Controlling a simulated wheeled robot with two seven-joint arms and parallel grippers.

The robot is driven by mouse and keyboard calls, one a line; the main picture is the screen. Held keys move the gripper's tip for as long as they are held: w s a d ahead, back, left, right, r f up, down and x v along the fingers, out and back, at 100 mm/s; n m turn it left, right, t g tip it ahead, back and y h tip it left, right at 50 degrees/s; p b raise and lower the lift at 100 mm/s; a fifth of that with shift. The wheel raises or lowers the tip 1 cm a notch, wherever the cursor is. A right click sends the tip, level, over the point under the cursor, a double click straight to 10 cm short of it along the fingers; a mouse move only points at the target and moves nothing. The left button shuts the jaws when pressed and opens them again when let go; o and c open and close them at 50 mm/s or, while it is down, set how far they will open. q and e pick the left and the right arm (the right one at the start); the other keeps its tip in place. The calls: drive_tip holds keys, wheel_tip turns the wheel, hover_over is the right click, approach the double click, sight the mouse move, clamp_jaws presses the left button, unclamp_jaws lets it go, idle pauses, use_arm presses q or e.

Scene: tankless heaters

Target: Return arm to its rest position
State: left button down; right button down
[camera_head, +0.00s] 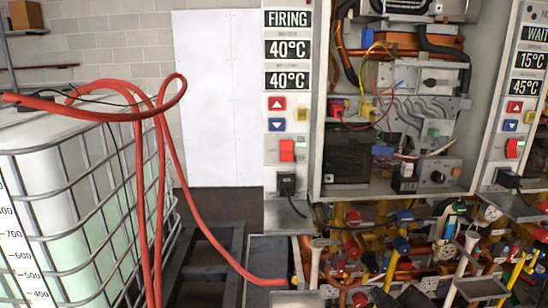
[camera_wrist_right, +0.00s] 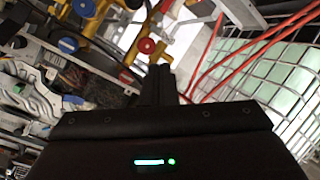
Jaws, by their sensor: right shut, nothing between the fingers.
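My right gripper (camera_wrist_right: 160,72) shows in the right wrist view as dark fingers held together, with nothing between them. It is in front of a background of pipes and valves, with a blue valve knob (camera_wrist_right: 84,7) and a red valve knob (camera_wrist_right: 147,46) behind it. Whether the fingers touch any of these I cannot tell. In the head view I cannot clearly make out the right gripper among the crowded pipework at the bottom right. My left gripper is in neither view.
The left heater's control panel (camera_head: 288,90) reads FIRING, 40°C and 40°C. An open heater cabinet (camera_head: 314,150) and a second panel (camera_head: 519,100) stand to its right. A caged tank (camera_head: 75,200) with red hoses (camera_head: 172,150) is at left. Pipes and valves crowd the bottom right.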

drive_tip(key=s+f+m+g+h, duration=0.1)
drive_tip(key=s+f+m+g, duration=0.75)
drive_tip(key=s+f, duration=0.95)
wheel_tip(320, 180, down, 30)
drive_tip(key=s+n+g+b, duration=0.2)
drive_tip(key=g, duration=0.1)
drive_tip(key=s+d+f+g, duration=0.1)
drive_tip(key=s+d+f, duration=0.1)
drive_tip(key=s+f, duration=1.7)
drive_tip(key=shift+s+d+f+b, duration=0.35)
drive_tip(key=shift+f+b, duration=0.1)
drive_tip(key=shift+f, duration=0.45)
